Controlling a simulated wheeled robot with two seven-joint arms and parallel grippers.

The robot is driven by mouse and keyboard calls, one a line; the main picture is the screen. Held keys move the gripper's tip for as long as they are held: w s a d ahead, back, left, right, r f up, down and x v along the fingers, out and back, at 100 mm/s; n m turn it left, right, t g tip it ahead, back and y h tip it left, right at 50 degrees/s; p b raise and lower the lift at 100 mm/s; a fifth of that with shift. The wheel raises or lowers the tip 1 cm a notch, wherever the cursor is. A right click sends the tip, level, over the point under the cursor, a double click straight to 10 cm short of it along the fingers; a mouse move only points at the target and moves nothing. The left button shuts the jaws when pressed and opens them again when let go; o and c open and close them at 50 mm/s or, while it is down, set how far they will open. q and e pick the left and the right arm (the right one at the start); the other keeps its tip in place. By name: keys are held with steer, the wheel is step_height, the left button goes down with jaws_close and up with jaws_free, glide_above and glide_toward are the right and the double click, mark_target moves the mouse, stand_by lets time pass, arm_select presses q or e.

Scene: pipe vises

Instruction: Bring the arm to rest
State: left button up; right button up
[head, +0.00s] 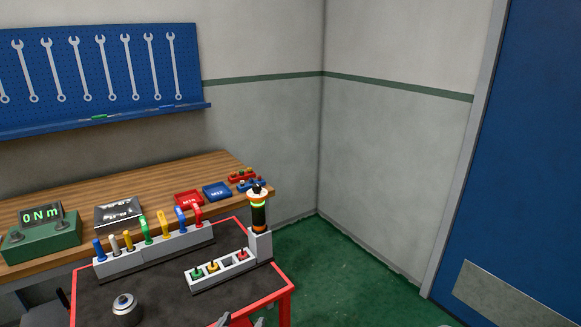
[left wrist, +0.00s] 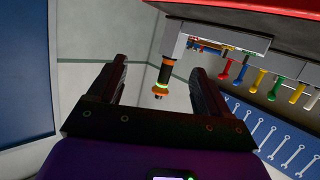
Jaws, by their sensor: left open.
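My left gripper (head: 242,320) shows only as grey fingertips at the bottom edge of the head view, by the near right corner of the red-edged cart (head: 288,291). In the left wrist view its two dark fingers (left wrist: 158,66) are wide apart with nothing held between them. A black and orange tool with a glowing green ring (head: 258,212) stands upright in a grey holder on the cart. It also shows beyond the fingers in the left wrist view (left wrist: 162,76), where the scene is upside down. My right gripper is not in view.
The cart carries a grey rack of coloured handles (head: 150,256), a small block with coloured knobs (head: 222,271) and a round metal piece (head: 124,306). A wooden bench (head: 80,205) with a green torque display (head: 42,242) stands behind. Green floor (head: 345,270) is clear at right.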

arm_select(q)
steer(key=s+f+n+g+p, duration=0.1)
steer(key=s+f+g+p, duration=0.15)
steer(key=f, duration=0.45)
steer(key=s+f+n+g+p, duration=0.15)
steer(key=f+g, duration=0.25)
steer(key=f, duration=0.4)
steer(key=s+f+n+g+p, duration=0.1)
steer(key=s+f+g, duration=0.2)
steer(key=s+f, duration=0.3)
steer(key=s+d+f+n+g+p, duration=0.1)
steer(key=s+f+g, duration=0.3)
steer(key=s, duration=0.7)
step_height(320, 180, down, 2)
steer(key=shift+d+f+h+p, duration=0.15)
steer(key=shift+d+h+p, duration=0.2)
steer(key=shift+p, duration=0.3)
steer(key=shift+g, duration=0.25)
